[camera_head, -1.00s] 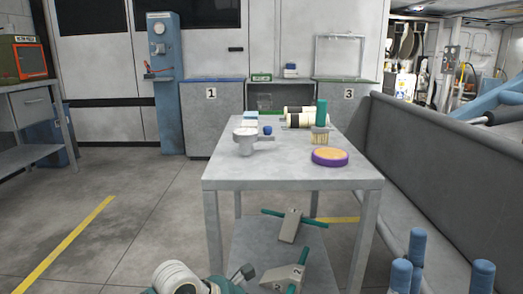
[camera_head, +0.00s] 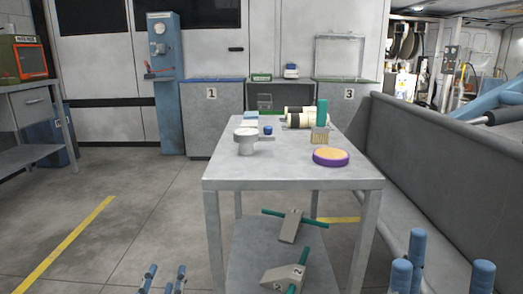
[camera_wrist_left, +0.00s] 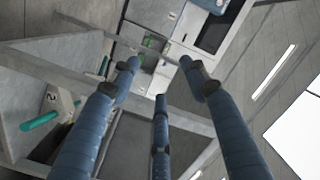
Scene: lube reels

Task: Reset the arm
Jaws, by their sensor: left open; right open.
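My left gripper (camera_head: 164,272) shows only its blue fingertips at the lower edge of the head view, left of the grey table. In the left wrist view its blue fingers (camera_wrist_left: 160,80) are spread, with nothing between them. My right gripper (camera_head: 434,254) stands at the lower right of the head view, right of the table and in front of the grey bench. Its blue fingers point up, apart and empty. Neither gripper touches anything in view. Most of both arms is out of view.
The grey table (camera_head: 270,180) holds a purple-rimmed round pad (camera_head: 330,157), a brush (camera_head: 320,136), a white metal part (camera_head: 245,140) and black-and-cream rolls (camera_head: 299,120). Teal-handled tools (camera_head: 285,275) lie on its lower shelf. A grey bench (camera_head: 440,170) runs along the right. Floor left is clear.

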